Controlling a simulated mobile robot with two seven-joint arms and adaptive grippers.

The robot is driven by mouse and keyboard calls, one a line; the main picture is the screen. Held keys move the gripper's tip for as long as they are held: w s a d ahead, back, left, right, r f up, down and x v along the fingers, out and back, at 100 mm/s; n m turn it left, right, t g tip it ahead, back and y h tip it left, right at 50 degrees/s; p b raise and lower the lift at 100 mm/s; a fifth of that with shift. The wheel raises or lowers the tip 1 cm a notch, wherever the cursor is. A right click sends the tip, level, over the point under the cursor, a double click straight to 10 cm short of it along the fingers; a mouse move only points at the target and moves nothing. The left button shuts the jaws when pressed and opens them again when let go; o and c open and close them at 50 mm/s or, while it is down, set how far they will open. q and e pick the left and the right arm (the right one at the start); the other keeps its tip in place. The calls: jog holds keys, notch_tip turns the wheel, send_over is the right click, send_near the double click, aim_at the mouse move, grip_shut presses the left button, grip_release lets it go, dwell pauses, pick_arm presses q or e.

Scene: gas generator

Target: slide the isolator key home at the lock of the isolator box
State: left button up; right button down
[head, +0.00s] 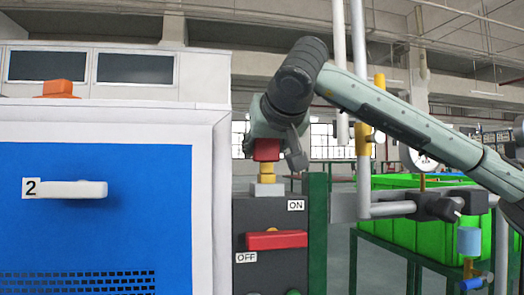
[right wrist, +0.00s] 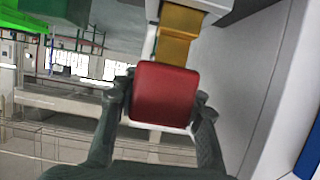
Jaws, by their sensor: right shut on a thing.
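The isolator key has a red head (head: 266,150) and a brass-yellow shaft (head: 267,172). My right gripper (head: 272,151) is shut on the red head, which also shows between the fingers in the right wrist view (right wrist: 165,95). The key is upright above the pale grey lock (head: 267,190) on top of the dark isolator box (head: 270,217). The shaft's lower end meets the lock's top, with a length of yellow still showing above it. How deep the tip sits is hidden. My left gripper is not in view.
A red lever (head: 277,240) lies between the ON and OFF labels on the box front. The white and blue generator cabinet (head: 100,200) stands close on the left. A green post (head: 318,230), pipes (head: 362,150) and a green crate (head: 400,225) are to the right.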

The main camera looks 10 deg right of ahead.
jog(key=shift+f+b, duration=0.3)
jog(key=shift+f, duration=0.3)
jog(key=c, duration=0.9)
grip_release()
jog(key=v, duration=1.2)
jog(key=shift+r, duration=0.1)
